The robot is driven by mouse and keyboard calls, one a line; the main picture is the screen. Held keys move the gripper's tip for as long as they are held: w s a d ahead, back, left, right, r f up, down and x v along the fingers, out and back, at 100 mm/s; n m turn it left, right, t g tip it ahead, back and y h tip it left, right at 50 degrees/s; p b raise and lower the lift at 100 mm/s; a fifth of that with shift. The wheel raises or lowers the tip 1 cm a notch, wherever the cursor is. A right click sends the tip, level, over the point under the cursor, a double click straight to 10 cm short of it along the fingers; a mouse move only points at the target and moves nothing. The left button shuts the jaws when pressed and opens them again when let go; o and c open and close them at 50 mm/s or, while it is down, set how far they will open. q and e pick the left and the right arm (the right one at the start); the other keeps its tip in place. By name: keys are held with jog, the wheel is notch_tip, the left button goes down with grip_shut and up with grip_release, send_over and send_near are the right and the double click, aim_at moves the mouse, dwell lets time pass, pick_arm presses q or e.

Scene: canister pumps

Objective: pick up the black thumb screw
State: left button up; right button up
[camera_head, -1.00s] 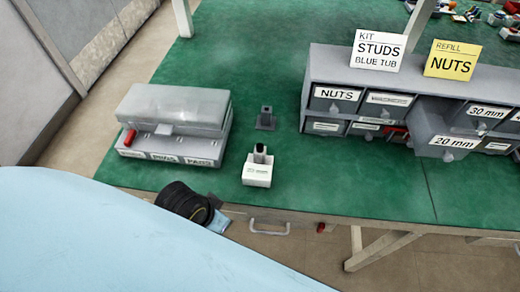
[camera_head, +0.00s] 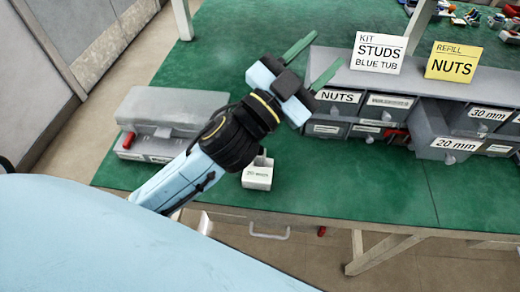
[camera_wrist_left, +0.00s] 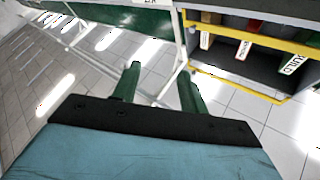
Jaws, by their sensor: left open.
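I cannot make out a black thumb screw in either current view. A small white labelled block (camera_head: 257,178) stands near the front edge of the green table (camera_head: 330,190). Its upper part, dark a second ago, is now hidden behind my left arm. My left gripper (camera_head: 326,48) is above the table, up and to the right of the block, near the drawer cabinet. Its green fingers are spread and empty. The left wrist view shows the same open fingers (camera_wrist_left: 158,72) with tiled floor beyond them. My right gripper is not in view.
A grey drawer cabinet (camera_head: 402,88) stands at right, with its 20 mm drawer (camera_head: 445,142) pulled out. Two signs, white (camera_head: 378,52) and yellow (camera_head: 451,61), stand on it. A grey case (camera_head: 170,106) lies at left, partly behind my arm. Front-right table is clear.

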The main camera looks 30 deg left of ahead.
pick_arm(q)
jog(key=s+d+r+m+g+h, duration=0.25)
jog(key=d+m+g+h, duration=0.35)
jog(key=m, duration=0.3)
jog(key=s+d+r+m+g+h, duration=0.2)
jog(key=s+d+m+g+h, duration=0.2)
jog(key=m+g+h, duration=0.35)
jog(key=m+g+y, duration=0.7)
jog(key=m+y, duration=0.1)
jog(key=y, duration=1.5)
send_over(260, 149)
notch_tip(260, 149, down, 17)
jog(key=f, duration=0.4)
jog(key=a+f, duration=0.1)
jog(key=f, duration=0.1)
jog(key=shift+s+f+b, duration=0.3)
jog(key=shift+f, duration=0.1)
jog(key=f, duration=0.4)
jog(key=d+f, duration=0.1)
jog(key=f, duration=0.1)
jog(key=shift+w+f, duration=0.2)
jog(key=shift+w, duration=0.05)
grip_shut()
